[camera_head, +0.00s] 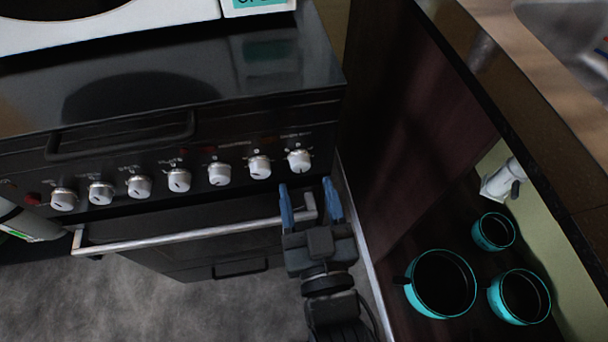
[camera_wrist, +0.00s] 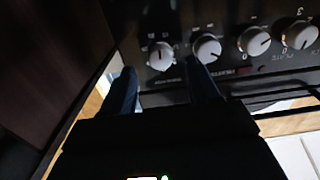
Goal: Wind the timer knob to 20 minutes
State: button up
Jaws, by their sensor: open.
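A row of several silver knobs runs along the dark front panel of the oven. The rightmost knob (camera_head: 299,160) in the head view has small markings around it and shows as the leftmost knob (camera_wrist: 160,56) in the wrist view. The labels are too small to read, so I cannot tell for sure which knob is the timer. My gripper (camera_head: 305,184) is open, with two blue fingers, just below and in front of the rightmost knob. In the wrist view, that knob appears between and beyond the fingertips (camera_wrist: 160,68). Nothing is held, and I see no contact.
The oven door's silver handle bar (camera_head: 190,235) runs below the knobs, passing close by my gripper. A dark cabinet side (camera_head: 420,130) stands just right of the oven. Teal pots (camera_head: 440,284) sit on a shelf at lower right. Grey floor lies open at lower left.

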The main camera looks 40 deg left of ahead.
aim_at(302, 168)
jog(key=shift+v, duration=2)
jog(key=shift+w+a+f+n+t+y+b, duration=0.1)
jog(key=shift+w+a+n+t+y+b, duration=0.35)
jog(key=shift+w+a+y+b, duration=0.85)
jog(key=shift+w+a+f+n+t+y+b, duration=0.15)
jog(key=shift+w+a+n+t+y+b, duration=0.3)
jog(key=shift+w+a+y+b, duration=0.8)
jog(key=shift+a+h, duration=0.35)
jog(key=shift+a, duration=0.05)
jog(key=c, duration=1)
jog(key=shift+c, duration=0.2)
